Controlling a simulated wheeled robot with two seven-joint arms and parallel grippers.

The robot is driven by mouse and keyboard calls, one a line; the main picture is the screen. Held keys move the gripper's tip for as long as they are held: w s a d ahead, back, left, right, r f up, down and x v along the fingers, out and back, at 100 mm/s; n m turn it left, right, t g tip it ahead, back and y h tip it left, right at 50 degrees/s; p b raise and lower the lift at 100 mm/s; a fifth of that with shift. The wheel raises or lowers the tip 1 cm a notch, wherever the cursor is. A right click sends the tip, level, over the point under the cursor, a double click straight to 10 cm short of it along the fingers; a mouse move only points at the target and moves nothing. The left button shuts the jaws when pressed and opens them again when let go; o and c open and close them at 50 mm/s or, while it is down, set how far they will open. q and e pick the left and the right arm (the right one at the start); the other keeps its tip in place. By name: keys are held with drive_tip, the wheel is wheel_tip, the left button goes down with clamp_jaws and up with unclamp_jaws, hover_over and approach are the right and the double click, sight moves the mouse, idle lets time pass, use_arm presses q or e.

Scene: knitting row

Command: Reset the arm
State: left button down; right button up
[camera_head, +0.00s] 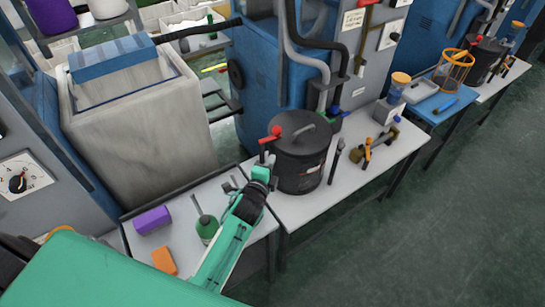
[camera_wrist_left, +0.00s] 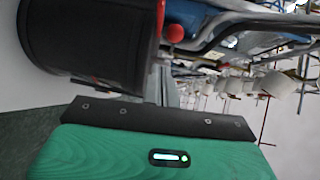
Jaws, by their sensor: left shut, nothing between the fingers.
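My left arm is green and reaches up from the bottom of the head view. Its gripper (camera_head: 264,168) is shut and empty, over the light workbench (camera_head: 330,190) just left of a black lidded pot (camera_head: 300,160). A red handle (camera_head: 271,134) shows at the pot's left side, just above the gripper; whether they touch I cannot tell. In the left wrist view the pot (camera_wrist_left: 85,40) fills the upper left, with a red knob (camera_wrist_left: 174,33) beside it. The fingertips are hard to make out there. My right gripper is not in view.
A purple block (camera_head: 152,220), an orange block (camera_head: 164,261) and a green bottle (camera_head: 207,228) lie or stand on the near bench. Right of the pot are a dark upright tool (camera_head: 336,160) and small orange-handled tools (camera_head: 368,152). The floor (camera_head: 460,220) at right is clear.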

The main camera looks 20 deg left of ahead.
use_arm(q)
drive_tip(key=s+a+f+n+g, duration=0.15)
drive_tip(key=s+n+g, duration=0.6)
drive_tip(key=s, duration=0.95)
drive_tip(key=s+a+f+n+g, duration=0.15)
drive_tip(key=s+n+g, duration=0.6)
drive_tip(key=s, duration=0.95)
wheel_tip(320, 180, down, 29)
drive_tip(key=s+a+f, duration=0.3)
drive_tip(key=s+f, duration=1.6)
drive_tip(key=f, duration=0.2)
drive_tip(key=shift+s+a+f+n+g+b, duration=0.2)
drive_tip(key=shift+s+n+g+b, duration=0.1)
drive_tip(key=shift+s+b, duration=0.1)
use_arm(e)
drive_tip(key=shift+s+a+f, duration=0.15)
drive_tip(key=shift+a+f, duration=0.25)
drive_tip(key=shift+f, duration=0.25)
